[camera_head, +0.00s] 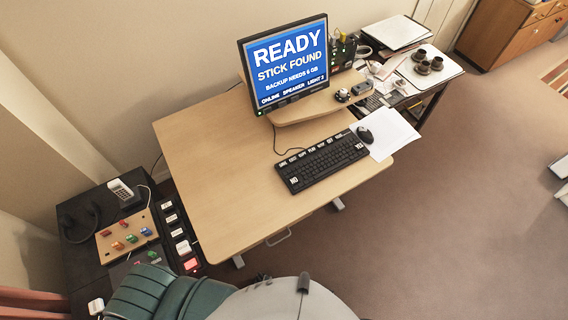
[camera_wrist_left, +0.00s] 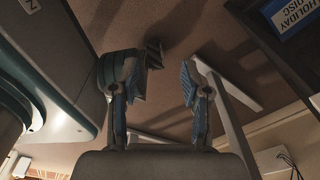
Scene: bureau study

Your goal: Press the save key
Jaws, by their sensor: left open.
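The black keyboard (camera_head: 322,161) lies on the wooden desk (camera_head: 215,165), in front of the monitor (camera_head: 285,62). Its back row has white-labelled keys (camera_head: 305,152); the lettering is too small for me to tell which one is the save key. The monitor reads "READY", "STICK FOUND" and "BACKUP NEEDS 6 GB". My left gripper (camera_wrist_left: 167,82) is open and empty in the left wrist view, with carpet beyond its fingers. Neither gripper shows in the head view, and the keyboard does not show in the left wrist view.
A mouse (camera_head: 365,135) and white paper (camera_head: 390,133) lie right of the keyboard. A dark side table at left holds a phone (camera_head: 122,192) and a board with coloured buttons (camera_head: 127,240). In the left wrist view, a blue "HOLIDAY DISC" label (camera_wrist_left: 292,15) is at upper right. The desk's left half is bare.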

